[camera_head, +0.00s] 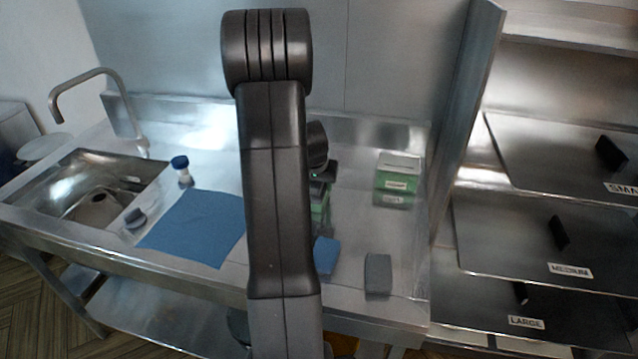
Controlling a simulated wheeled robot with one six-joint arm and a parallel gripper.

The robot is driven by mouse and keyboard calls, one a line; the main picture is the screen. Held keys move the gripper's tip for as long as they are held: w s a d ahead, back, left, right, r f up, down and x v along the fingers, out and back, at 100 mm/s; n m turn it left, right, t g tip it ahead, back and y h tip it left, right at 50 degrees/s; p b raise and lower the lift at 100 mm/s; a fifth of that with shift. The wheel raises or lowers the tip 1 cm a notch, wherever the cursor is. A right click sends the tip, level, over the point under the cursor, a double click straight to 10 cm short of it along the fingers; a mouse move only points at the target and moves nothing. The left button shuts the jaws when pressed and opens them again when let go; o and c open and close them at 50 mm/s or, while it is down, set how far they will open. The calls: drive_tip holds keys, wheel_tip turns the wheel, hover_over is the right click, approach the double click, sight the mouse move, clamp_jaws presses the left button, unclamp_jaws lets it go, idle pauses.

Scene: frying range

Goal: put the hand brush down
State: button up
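My arm stands upright across the middle of the view and covers part of the steel counter (345,235). My gripper (322,172) shows only as a dark part just right of the arm, mostly hidden behind it. Its fingers and anything between them cannot be made out. A green thing (320,205) shows just below it, partly covered by the arm; I cannot tell whether they touch. I cannot pick out the hand brush for certain.
A blue cloth (198,228) lies left of the arm, beside a blue-capped bottle (182,171), a small grey item (135,218) and the sink (95,190). Right are a blue block (326,255), grey block (378,274) and green box (398,176). Labelled steel covers (540,245) stand far right.

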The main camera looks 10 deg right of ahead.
drive_tip(key=shift+f, duration=0.15)
drive_tip(key=o, duration=0.9)
drive_tip(key=shift+s+r, duration=0.1)
drive_tip(key=shift+r, duration=0.55)
drive_tip(key=b+v, duration=0.1)
drive_tip(key=v, duration=1)
drive_tip(key=shift+s, duration=0.15)
drive_tip(key=shift+f, duration=0.1)
